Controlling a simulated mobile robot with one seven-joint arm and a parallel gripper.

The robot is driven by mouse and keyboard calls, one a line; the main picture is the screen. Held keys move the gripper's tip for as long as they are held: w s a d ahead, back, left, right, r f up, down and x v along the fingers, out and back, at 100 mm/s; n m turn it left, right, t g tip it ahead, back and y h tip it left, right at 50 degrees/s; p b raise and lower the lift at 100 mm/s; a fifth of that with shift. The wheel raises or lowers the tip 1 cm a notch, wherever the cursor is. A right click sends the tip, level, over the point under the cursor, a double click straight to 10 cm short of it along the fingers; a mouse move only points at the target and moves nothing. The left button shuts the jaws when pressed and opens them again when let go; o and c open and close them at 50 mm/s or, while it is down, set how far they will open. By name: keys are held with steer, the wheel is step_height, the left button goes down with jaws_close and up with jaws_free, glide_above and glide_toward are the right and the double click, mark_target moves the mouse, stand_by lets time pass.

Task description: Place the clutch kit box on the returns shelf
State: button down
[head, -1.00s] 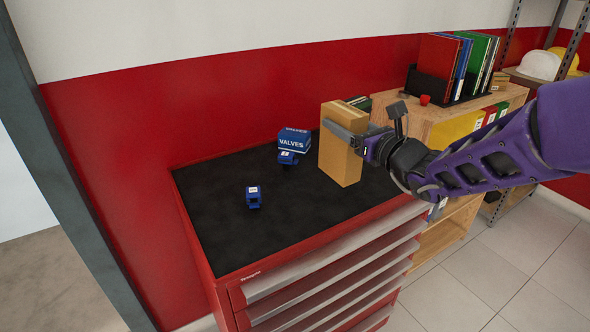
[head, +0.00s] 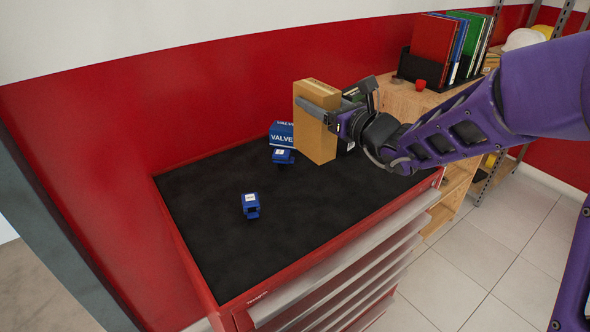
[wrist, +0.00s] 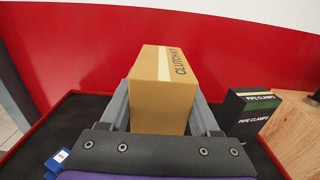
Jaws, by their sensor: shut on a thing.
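The clutch kit box (head: 316,135) is a tan cardboard box, and my gripper (head: 318,112) is shut on it. In the head view the box is upright above the back right part of the black cabinet top; I cannot tell how far it is from the surface. In the wrist view the clutch kit box (wrist: 164,88) stands between the two grey fingers of my gripper (wrist: 166,108), with its "CLUTCH KIT" print on top. I cannot tell which surface is the returns shelf.
The red tool cabinet (head: 215,225) has a blue valves box (head: 281,132) and two small blue parts on it, one of them a blue block (head: 251,206). A pipe clamps box (wrist: 244,115) stands right of the gripper. A wooden shelf unit (head: 400,97) holds binders (head: 432,52).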

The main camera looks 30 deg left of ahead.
mark_target(315, 142)
step_height(315, 142, down, 10)
steer(key=shift+r+b, duration=0.1)
steer(key=shift+b, duration=0.25)
steer(key=shift+f, duration=0.25)
steer(key=shift+c, duration=0.6)
jaws_free()
steer(key=shift+r, duration=0.15)
